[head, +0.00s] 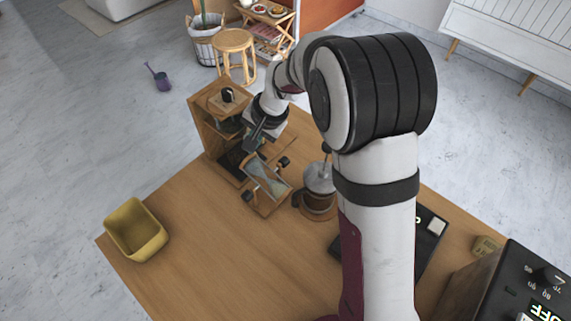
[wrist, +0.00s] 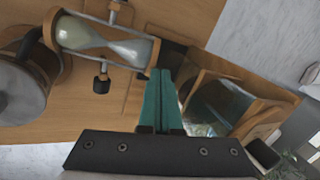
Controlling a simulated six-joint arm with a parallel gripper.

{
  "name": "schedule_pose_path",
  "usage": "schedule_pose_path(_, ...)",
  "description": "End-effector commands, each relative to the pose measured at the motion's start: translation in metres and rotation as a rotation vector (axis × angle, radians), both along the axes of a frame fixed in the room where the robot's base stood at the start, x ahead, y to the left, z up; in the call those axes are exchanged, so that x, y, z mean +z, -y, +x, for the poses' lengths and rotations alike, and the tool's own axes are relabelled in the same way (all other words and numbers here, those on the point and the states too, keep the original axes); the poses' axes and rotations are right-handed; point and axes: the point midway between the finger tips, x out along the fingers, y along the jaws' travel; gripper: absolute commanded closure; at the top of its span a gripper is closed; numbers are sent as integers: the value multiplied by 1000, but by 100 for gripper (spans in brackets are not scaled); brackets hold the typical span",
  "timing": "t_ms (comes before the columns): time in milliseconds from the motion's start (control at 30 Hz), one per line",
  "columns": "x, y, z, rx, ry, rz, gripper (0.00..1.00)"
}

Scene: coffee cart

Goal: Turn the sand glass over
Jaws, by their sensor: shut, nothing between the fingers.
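The sand glass (head: 266,182) is a glass hourglass in a wooden frame with dark knobs at its sides, near the far side of the wooden table. It lies slanted in the head view. In the wrist view the sand glass (wrist: 105,43) shows at upper left, with pale sand in the left bulb and some in the right one. My gripper (head: 254,138) is beyond the sand glass, beside the wooden stand, and apart from it. In the wrist view my gripper's green fingers (wrist: 160,90) are together and hold nothing.
A wooden stand (head: 205,122) with glass parts is just left of my gripper. A metal and wood pot (head: 319,186) stands right of the sand glass. A yellow bin (head: 136,230) is at the table's left corner. The front left of the wooden table (head: 210,265) is clear.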

Motion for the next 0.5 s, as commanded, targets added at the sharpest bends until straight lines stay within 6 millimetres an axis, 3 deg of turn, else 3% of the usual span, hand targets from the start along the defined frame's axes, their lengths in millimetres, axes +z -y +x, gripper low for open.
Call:
schedule_pose_path(133, 8, 3, -1, -1, 3, 1, 100)
schedule_pose_path(233, 26, 9, -4, -1, 5, 1, 100)
schedule_pose_path(500, 105, 36, -20, -2, 6, 1, 100)
